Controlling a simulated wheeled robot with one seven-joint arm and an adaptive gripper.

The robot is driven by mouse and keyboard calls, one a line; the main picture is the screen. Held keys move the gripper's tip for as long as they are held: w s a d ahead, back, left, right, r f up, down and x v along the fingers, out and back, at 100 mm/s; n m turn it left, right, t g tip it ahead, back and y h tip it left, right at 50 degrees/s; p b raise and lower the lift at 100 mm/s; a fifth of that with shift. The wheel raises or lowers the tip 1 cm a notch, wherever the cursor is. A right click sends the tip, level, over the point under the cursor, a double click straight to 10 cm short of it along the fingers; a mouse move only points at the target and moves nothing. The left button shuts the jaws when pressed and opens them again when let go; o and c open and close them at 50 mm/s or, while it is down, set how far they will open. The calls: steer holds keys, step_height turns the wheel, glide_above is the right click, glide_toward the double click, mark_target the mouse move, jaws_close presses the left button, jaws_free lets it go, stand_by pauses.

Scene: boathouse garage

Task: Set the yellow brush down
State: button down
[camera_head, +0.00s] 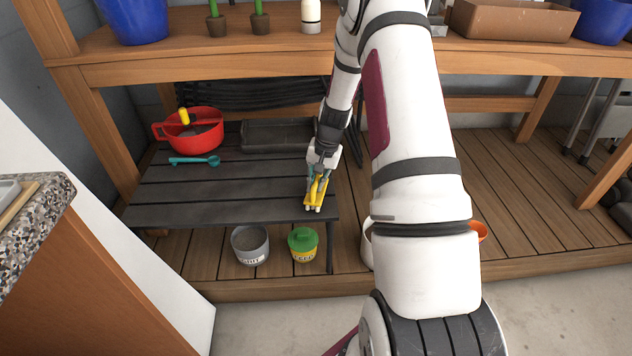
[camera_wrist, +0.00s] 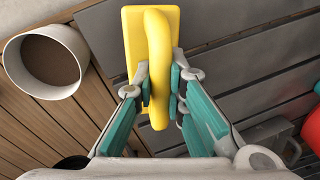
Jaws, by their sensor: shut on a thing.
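The yellow brush (camera_head: 316,194) is at the right front part of the low dark slatted table (camera_head: 230,207) in the head view. My gripper (camera_head: 318,178) is above it, pointing down. In the wrist view, my gripper (camera_wrist: 160,88) is shut on the curved handle of the yellow brush (camera_wrist: 133,40), one finger on each side. The pale bristles face down toward the table. Whether they touch the slats I cannot tell.
A red pot (camera_head: 203,138) with a yellow-handled thing, a turquoise spoon (camera_head: 195,161) and a dark tray (camera_head: 277,135) are on the table. A grey can (camera_head: 250,246) and a green-lidded can (camera_head: 303,245) stand in front, below. The table's middle is clear.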

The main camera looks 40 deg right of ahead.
steer(key=shift+f, duration=0.35)
steer(key=shift+f+b, duration=0.3)
steer(key=shift+b, duration=0.05)
stand_by(0.3)
steer(key=c, duration=1.6)
jaws_free()
steer(key=shift+o, duration=0.2)
steer(key=c, duration=0.4)
steer(key=shift+r, duration=0.15)
steer(key=shift+s+d+r+p, duration=0.1)
steer(key=shift+r+p, duration=0.4)
steer(key=shift+r, duration=0.1)
